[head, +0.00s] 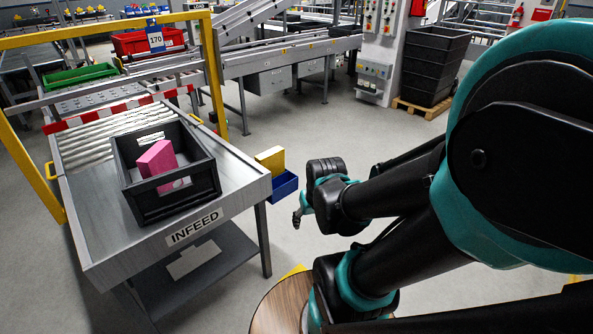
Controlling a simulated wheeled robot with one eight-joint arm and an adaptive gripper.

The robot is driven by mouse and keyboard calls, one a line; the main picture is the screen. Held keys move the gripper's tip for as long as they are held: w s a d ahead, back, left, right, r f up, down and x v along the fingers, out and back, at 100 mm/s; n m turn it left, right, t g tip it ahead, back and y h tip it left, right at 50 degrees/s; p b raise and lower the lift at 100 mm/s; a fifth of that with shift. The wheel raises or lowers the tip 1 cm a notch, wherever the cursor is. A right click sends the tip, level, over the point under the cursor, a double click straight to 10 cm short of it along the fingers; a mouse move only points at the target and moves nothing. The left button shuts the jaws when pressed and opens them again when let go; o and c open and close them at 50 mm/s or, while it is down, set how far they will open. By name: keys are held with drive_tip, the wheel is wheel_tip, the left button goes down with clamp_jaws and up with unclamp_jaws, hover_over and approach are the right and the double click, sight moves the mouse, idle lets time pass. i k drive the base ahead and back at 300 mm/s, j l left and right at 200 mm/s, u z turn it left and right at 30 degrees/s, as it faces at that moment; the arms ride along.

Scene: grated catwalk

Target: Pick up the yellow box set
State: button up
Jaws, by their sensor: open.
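A yellow box (270,159), the only yellow box-like thing I make out, stands in a small blue bin (285,186) at the right side of the infeed table. I cannot tell whether it is one box or several together. My gripper (298,217) hangs to the right of and below the blue bin in the picture, clear of the yellow box. It is small and dark here, open, with nothing seen between its fingers. My arm (400,190) reaches in from the right.
The infeed table (245,184) carries a black crate (175,205) with a pink box (157,160) in it. A yellow frame (212,75) spans the conveyor behind. A red crate (140,43) and green tray (80,76) are farther back. Open floor (330,130) lies beyond my gripper.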

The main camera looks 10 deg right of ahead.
sight(273, 159)
drive_tip(key=i+j+z, duration=0.15)
drive_tip(key=j, duration=0.2)
drive_tip(key=i+j+z, duration=0.15)
drive_tip(key=j, duration=0.2)
drive_tip(key=i+j+z, duration=0.2)
drive_tip(key=j, duration=0.15)
drive_tip(key=j+z, duration=0.15)
drive_tip(key=j, duration=0.25)
drive_tip(key=i+j+z, duration=0.15)
drive_tip(key=j, duration=0.25)
